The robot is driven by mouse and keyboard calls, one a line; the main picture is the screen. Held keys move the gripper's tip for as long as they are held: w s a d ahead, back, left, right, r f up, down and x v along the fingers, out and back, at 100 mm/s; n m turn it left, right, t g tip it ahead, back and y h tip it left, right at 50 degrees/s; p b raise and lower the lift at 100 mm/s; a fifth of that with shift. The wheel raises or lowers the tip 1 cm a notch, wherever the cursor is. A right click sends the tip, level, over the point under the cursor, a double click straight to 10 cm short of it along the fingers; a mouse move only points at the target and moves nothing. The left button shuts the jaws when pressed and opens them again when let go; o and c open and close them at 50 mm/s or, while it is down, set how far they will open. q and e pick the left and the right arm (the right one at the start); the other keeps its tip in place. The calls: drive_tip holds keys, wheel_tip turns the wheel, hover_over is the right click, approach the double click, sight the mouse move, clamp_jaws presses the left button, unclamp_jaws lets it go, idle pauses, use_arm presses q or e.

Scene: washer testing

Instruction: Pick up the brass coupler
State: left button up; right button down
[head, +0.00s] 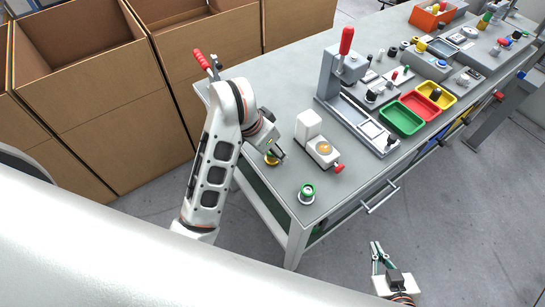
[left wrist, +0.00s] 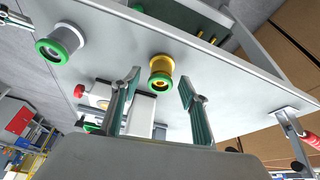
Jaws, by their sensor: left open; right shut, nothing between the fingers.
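The brass coupler (left wrist: 160,75) stands on the grey bench near its edge. In the left wrist view it has a yellow body and a green rim, and lies just beyond and between my left gripper's fingertips (left wrist: 158,85), which are spread and hold nothing. In the head view my left gripper (head: 275,150) is low over the bench and partly hides the coupler (head: 271,159). I cannot tell the exact gap between them. My right gripper (head: 377,250) is shut and empty, off the bench's near edge.
A green-ringed coupler (head: 307,193) stands near the bench corner. A white fixture (head: 311,128) with a red knob is right of my left gripper. A lever press (head: 340,75) and coloured trays (head: 401,118) are farther right. Cardboard boxes (head: 100,100) stand left of the bench.

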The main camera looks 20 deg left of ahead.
use_arm(q)
drive_tip(key=shift+w+f, duration=0.1)
drive_tip(key=shift+f, duration=0.3)
use_arm(e)
drive_tip(key=shift+s+f, duration=0.1)
drive_tip(key=shift+f, duration=0.25)
